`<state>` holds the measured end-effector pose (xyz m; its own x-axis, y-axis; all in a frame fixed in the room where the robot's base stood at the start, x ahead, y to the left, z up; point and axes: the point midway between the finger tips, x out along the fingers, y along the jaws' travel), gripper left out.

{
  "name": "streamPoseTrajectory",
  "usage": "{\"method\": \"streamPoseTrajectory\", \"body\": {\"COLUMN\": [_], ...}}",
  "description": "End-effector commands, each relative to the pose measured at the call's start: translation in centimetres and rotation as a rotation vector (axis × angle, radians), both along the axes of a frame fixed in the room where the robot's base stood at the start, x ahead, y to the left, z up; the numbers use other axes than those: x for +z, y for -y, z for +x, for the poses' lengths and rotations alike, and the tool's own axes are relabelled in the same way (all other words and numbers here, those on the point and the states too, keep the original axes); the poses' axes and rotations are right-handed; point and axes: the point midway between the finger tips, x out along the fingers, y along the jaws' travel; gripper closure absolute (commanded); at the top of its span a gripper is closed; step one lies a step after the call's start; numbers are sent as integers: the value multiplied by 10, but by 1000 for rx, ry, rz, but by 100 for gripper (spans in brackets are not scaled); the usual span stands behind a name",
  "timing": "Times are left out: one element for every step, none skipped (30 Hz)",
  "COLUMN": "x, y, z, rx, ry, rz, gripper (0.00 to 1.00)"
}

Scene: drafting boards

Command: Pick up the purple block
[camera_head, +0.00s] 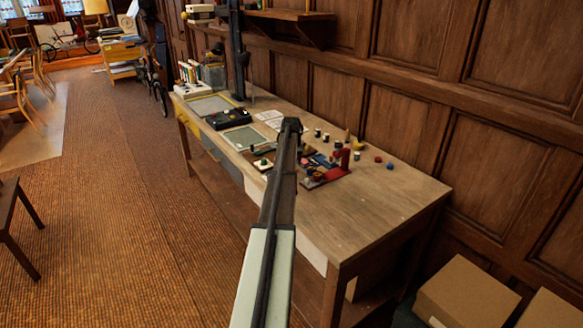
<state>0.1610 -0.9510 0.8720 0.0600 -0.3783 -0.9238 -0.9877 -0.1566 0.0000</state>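I cannot pick out a purple block for sure; the small things on the workbench (385,210) are too small to tell apart well. Among them are a dark blue flat piece (321,160), a small red piece (378,159) and a small dark bluish piece (390,166). My arm reaches up from the bottom over the bench and covers part of its middle. My gripper cannot be made out; the fingers do not show beyond the arm's dark far end.
A red stand (341,160) rises right of my arm. A black box (228,119), framed boards (211,105) and a row of books (188,74) lie farther left. The bench's right front is bare. Panelled wall runs behind; cardboard boxes (466,295) stand lower right.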

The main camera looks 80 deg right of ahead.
Motion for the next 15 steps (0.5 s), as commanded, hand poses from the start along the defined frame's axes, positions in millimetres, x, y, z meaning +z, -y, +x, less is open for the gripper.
{"method": "streamPoseTrajectory", "body": {"x": [-6,-8,-11,-12,-12,-12,-12,-12,-12,-12,-12,-12,-12,-12,-12], "y": [3,4,5,5,5,5,5,5,5,5,5,5,5,5,5], "z": [0,0,1,1,1,1,1,1,1,1,1,1,1,1,1], "rx": [0,0,0,0,0,0,0,0,0,0,0,0,0,0,0], "ry": [0,0,0,0,0,0,0,0,0,0,0,0,0,0,0], "rz": [1,1,1,1,1,1,1,1,0,0,0,0,0,0,0], "gripper": [40,40,40,40,40,40,40,40,40,40,43,46,49,52,56]}}
